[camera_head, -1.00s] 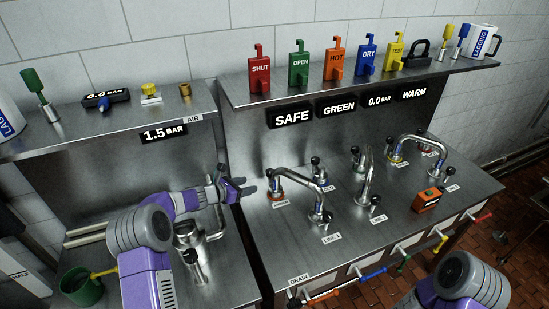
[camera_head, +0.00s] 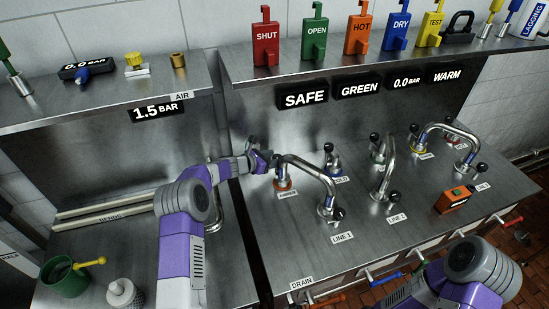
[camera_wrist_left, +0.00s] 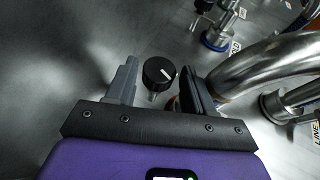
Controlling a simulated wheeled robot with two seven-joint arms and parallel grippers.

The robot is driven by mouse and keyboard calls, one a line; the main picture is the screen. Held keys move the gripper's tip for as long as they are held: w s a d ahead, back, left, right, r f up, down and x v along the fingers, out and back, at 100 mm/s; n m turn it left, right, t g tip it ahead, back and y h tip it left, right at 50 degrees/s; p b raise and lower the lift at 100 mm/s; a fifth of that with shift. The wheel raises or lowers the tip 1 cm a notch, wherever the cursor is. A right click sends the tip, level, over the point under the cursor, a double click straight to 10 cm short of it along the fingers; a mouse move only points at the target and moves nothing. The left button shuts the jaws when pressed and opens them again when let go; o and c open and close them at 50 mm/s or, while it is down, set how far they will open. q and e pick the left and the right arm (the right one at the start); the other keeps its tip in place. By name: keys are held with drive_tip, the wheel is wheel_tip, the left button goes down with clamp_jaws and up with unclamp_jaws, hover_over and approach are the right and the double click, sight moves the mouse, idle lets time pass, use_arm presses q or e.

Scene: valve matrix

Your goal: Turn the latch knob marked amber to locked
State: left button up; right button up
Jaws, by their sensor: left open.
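A black round knob (camera_wrist_left: 158,72) with a white pointer line shows in the left wrist view, between my left gripper's fingers. My left gripper (camera_wrist_left: 158,88) is open, with a finger on each side of the knob; I cannot tell that either touches it. In the head view the left gripper (camera_head: 268,160) is at the valve with an orange-red ring (camera_head: 283,184), at the left end of a bent steel pipe (camera_head: 308,170). The small label by that ring is too small to read with certainty. My right gripper is out of view; only its arm shows at lower right.
Bent pipes with black knobs stand close by to the right, including one by a blue ring (camera_head: 335,171). An orange box (camera_head: 453,200) sits further right. A shelf (camera_head: 250,72) with coloured tags overhangs the back. A green mug (camera_head: 65,277) stands at lower left.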

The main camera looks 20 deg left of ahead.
use_arm(q)
drive_tip(key=shift+w+d+f, duration=0.15)
drive_tip(key=shift+w+d, duration=0.1)
drive_tip(key=shift+w, duration=0.15)
drive_tip(key=c, duration=0.8)
drive_tip(key=shift+w+a+f+m+g+h+b, duration=0.1)
drive_tip(key=shift+w+a+m+g+h+b, duration=0.1)
drive_tip(key=shift+m+g+h+b, duration=0.8)
drive_tip(key=shift+m+h+b, duration=0.45)
drive_tip(key=shift+b, duration=0.65)
drive_tip(key=shift+r, duration=0.2)
drive_tip(key=o, duration=0.8)
drive_tip(key=v, duration=0.7)
drive_tip(key=shift+s+a, duration=0.15)
